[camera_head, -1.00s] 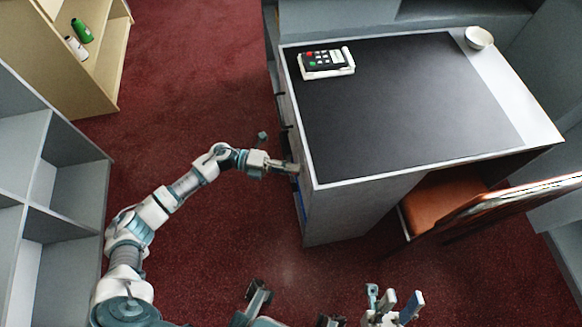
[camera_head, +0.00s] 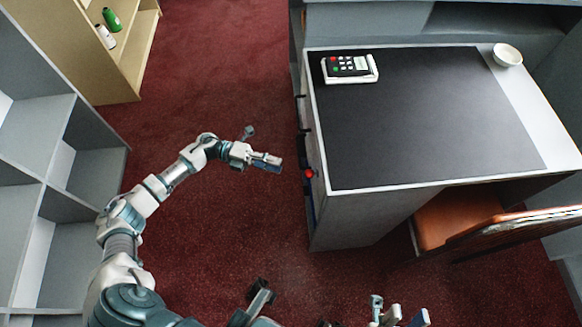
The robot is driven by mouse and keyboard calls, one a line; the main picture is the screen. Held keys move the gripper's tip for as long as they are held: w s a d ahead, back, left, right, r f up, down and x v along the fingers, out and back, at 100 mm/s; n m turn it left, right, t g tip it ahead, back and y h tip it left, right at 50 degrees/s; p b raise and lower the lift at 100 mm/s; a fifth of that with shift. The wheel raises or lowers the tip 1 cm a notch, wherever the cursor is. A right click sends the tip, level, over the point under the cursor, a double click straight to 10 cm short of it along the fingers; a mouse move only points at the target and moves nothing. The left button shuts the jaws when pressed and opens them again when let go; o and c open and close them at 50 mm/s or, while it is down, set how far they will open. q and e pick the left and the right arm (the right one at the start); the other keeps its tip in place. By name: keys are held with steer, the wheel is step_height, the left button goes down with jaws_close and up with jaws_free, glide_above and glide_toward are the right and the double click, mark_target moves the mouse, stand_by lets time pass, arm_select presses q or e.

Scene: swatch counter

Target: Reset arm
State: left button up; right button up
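My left gripper (camera_head: 263,149) hangs over the red floor, just left of the desk's drawer side, with a gap between its fingertips and the desk. Its fingers are spread and nothing shows between them. My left arm reaches up to it from the bottom left. My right gripper (camera_head: 398,311) shows at the bottom edge, below the desk, with its fingers apart and no object visible in it. Its lower part is cut off by the frame.
The desk (camera_head: 352,218) has dark handles and a small red item (camera_head: 309,173) on its left side. An orange-brown chair (camera_head: 455,218) stands right. Grey shelves (camera_head: 95,185) stand left; open floor lies between.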

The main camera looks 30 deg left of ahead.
arm_select(q)
steer(key=shift+s+a, duration=0.2)
steer(key=shift+a, duration=0.75)
